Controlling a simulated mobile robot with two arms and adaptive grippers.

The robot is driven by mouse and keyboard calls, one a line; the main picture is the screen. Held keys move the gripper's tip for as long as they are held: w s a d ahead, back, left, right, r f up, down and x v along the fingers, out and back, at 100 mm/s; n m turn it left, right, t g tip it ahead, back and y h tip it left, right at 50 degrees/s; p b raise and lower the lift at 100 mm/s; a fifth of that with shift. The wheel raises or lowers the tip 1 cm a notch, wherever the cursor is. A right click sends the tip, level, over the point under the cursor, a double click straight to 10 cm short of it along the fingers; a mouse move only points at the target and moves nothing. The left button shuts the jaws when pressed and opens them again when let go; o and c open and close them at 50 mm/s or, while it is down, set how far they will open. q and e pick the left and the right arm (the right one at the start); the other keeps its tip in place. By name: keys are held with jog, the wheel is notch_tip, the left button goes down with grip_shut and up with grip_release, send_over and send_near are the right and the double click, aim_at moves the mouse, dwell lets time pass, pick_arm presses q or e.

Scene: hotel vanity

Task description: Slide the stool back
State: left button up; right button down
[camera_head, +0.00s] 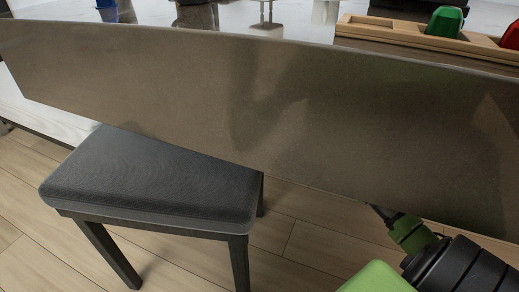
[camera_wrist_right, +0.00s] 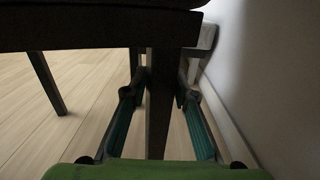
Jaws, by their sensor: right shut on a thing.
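The stool (camera_head: 150,170) has a dark grey padded seat and dark legs. It stands upright on the floor at the lower left of the head view, its far side partly hidden under the vanity. In the right wrist view, the stool's dark seat underside (camera_wrist_right: 90,28) fills the top, and one leg (camera_wrist_right: 158,120) runs down the middle. My right gripper (camera_wrist_right: 160,92) is shut on this leg, one finger on each side, below the seat. My left gripper is not in view.
The vanity counter's deep brown front (camera_head: 300,120) crosses the head view above the stool. A wooden tray (camera_head: 375,30) holding green and red items is on top. Wooden floor (camera_head: 310,230) is clear right of the stool. A pale wall (camera_wrist_right: 250,70) runs close beside the right gripper.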

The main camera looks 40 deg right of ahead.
jog(key=shift+w+d, duration=0.25)
jog(key=shift+d, duration=0.2)
jog(key=shift+w+d, duration=0.2)
jog(key=shift+d, duration=0.25)
jog(key=c, duration=1.6)
grip_release()
jog(key=shift+s, duration=0.1)
jog(key=shift+a, duration=0.15)
jog(key=v, duration=1.2)
jog(key=shift+s, duration=0.1)
